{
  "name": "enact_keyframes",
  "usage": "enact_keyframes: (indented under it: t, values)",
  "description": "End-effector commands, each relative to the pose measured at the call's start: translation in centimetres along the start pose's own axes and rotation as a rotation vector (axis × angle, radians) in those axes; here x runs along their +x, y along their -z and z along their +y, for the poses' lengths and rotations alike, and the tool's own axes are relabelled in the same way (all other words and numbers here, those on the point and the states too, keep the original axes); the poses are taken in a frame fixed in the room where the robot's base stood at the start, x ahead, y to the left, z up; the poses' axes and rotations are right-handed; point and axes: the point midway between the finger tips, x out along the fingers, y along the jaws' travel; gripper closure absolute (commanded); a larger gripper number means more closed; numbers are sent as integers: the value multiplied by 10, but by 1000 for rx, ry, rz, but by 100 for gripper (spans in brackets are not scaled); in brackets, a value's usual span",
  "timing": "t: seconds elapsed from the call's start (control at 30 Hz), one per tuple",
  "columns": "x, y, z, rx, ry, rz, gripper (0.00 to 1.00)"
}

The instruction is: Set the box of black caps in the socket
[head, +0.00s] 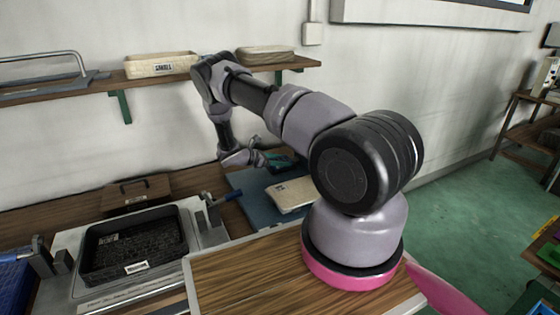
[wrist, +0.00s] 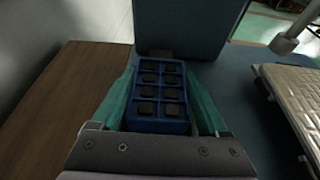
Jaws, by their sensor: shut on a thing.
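A small blue box with black caps in its compartments (wrist: 160,95) sits between the teal fingers of my gripper (wrist: 163,108) in the wrist view. The fingers press along its left and right sides. In the head view my gripper (head: 272,160) is at the back of the bench, above the blue mat; the box cannot be made out clearly there. A grey panel (head: 100,298) at the left front holds a black bin (head: 135,268) with dark contents and a white label. I cannot tell which opening is the socket.
A pale flat box (head: 292,194) lies on the blue mat (head: 247,182), and shows right of my gripper in the wrist view (wrist: 296,85). A brown box with a handle (head: 135,193) stands behind the panel. A wall shelf (head: 110,83) carries a cream bin (head: 160,65).

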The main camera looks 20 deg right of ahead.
Motion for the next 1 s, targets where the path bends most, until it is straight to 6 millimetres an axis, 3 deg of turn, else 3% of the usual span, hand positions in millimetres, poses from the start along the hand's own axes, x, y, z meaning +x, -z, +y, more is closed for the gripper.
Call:
enact_keyframes:
  t: [0.37,0.4,0.47,0.77,1.0]
  values:
    - [0,1,0,0,0,0,87]
    - [0,1,0,1,0,0,19]
    - [0,1,0,1,0,0,0]
    - [-3,1,0,0,-1,0,0]
    - [-42,1,2,1,-6,0,0]
